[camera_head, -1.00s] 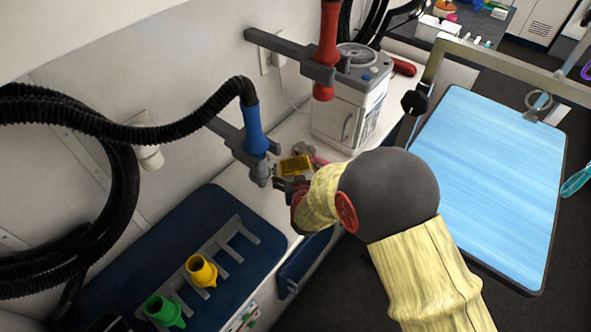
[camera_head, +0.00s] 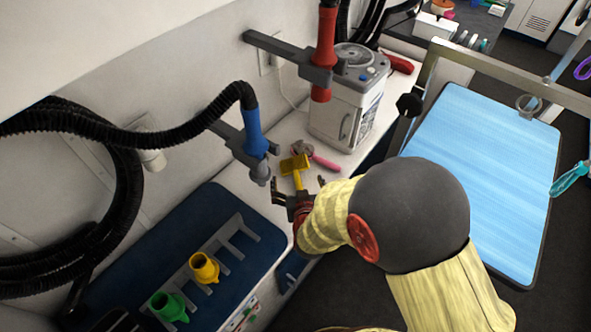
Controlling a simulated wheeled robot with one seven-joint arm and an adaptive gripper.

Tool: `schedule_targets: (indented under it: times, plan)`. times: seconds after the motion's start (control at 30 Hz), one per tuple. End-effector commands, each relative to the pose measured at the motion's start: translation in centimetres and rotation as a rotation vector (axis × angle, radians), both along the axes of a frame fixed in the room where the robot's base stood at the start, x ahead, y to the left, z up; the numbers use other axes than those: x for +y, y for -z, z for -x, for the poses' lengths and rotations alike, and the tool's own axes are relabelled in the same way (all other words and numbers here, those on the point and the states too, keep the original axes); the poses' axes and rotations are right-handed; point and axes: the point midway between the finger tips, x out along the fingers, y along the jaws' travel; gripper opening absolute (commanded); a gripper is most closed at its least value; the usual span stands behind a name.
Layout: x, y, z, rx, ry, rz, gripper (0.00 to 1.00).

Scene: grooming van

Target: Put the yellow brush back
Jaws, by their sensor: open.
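The yellow brush (camera_head: 294,164) lies on the white counter, its head away from my gripper and its handle pointing down the picture. A brush with a pink handle (camera_head: 322,158) lies right beside it on the counter. My gripper (camera_head: 298,184) is open, its fingers spread to either side of the lower end of the yellow handle. Whether a finger touches the handle cannot be told.
A blue dryer nozzle (camera_head: 254,132) hangs in a wall bracket just left of the brush. A white machine (camera_head: 346,105) stands behind it.

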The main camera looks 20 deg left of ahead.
Motion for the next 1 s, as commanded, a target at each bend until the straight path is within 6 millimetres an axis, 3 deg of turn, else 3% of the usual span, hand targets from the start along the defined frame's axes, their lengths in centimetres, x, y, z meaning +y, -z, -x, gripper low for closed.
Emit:
schedule_targets:
  times: [0.1,0.3,0.57,0.67,0.77,0.87,1.0]
  plan:
    - [-0.6,-0.9,1.5,-0.001,-0.001,-0.001,0.97]
    - [-1.1,-1.3,2.7,0.000,0.000,0.000,0.97]
    - [-1.2,-1.3,2.7,0.000,0.001,0.000,0.97]
    - [-1.6,-2.4,2.1,0.016,0.009,-0.008,0.97]
    - [-2.9,-5.0,0.9,0.065,0.025,-0.023,0.97]
    - [-5.5,-8.8,0.0,0.140,0.046,-0.035,0.97]
    - [-10.7,-14.5,0.5,0.250,0.076,-0.029,0.97]
